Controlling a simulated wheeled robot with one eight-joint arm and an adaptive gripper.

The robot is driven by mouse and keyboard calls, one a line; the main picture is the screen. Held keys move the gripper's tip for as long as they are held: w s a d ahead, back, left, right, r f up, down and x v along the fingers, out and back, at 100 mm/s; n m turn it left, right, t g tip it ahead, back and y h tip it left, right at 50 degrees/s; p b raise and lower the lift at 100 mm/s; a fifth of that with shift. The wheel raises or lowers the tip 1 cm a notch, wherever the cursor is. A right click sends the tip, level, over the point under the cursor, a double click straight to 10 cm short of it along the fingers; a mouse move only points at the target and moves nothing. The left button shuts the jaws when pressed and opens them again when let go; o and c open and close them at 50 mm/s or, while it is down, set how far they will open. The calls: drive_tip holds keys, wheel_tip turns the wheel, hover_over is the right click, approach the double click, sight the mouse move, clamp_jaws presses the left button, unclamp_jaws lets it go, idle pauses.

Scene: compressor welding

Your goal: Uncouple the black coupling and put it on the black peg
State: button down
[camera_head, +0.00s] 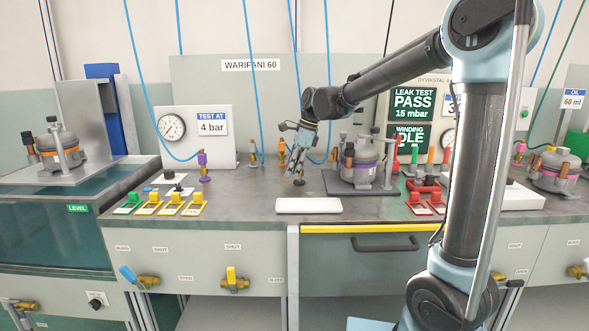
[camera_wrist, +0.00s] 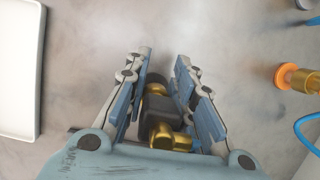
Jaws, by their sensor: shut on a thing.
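My gripper (camera_head: 297,168) hangs over the middle of the bench, pointing down. In the wrist view its two blue-grey fingers (camera_wrist: 166,95) stand on either side of the black coupling (camera_wrist: 158,118), a dark body with brass ends, and are shut on it. Its lower end (camera_head: 299,181) shows small and dark just under the fingers in the head view, close to the bench top; I cannot tell whether it touches. A small black-topped item (camera_head: 168,174) stands on the bench at left, but I cannot tell whether it is the black peg.
A white tray (camera_head: 309,206) lies in front of the gripper. A compressor (camera_head: 362,165) stands on a dark plate to the right. A purple coupling (camera_head: 202,160) stands upright at left, behind coloured blocks (camera_head: 172,205). An orange-and-brass fitting (camera_wrist: 296,78) is at right in the wrist view.

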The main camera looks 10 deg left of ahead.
drive_tip(key=shift+f, duration=0.2)
drive_tip(key=c, duration=1.3)
unclamp_jaws()
drive_tip(key=shift+r, duration=0.15)
drive_tip(key=v, duration=1.1)
drive_tip(key=shift+d+r, duration=0.15)
drive_tip(key=shift+r, duration=0.2)
